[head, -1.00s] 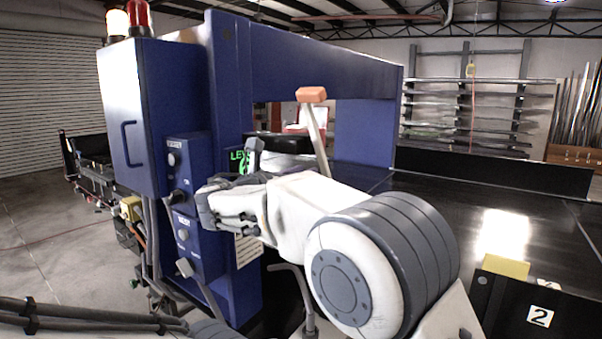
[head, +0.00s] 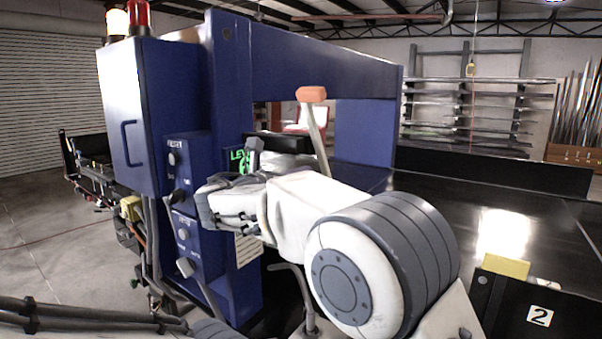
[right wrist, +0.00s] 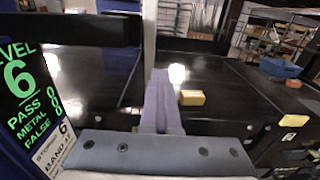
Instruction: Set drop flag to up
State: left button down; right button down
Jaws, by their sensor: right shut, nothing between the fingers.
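A pale lever with an orange grip (head: 311,94) rises behind my right wrist in the head view, tilted slightly left at the top. It is the only flag-like part I make out; no label on it is readable, and its base is hidden by my arm. A pale upright post (right wrist: 149,32) stands beyond the fingers in the right wrist view. My right gripper (head: 255,148) is shut and empty beside the green display (head: 239,160). Its closed fingers show in the right wrist view (right wrist: 160,100). My left gripper is out of view.
A blue machine frame (head: 228,70) carries control boxes with several knobs (head: 178,197) left of my right wrist. The dark conveyor (head: 440,210) extends right. A yellow block (right wrist: 192,98) shows in the right wrist view. The display reads level 6 (right wrist: 18,80).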

jog(key=c, duration=1.6)
grip_release()
grip_release()
jog(key=b+v, duration=0.4)
jog(key=v, duration=0.6)
jog(key=shift+s+a, duration=0.15)
jog(key=shift+s, duration=0.05)
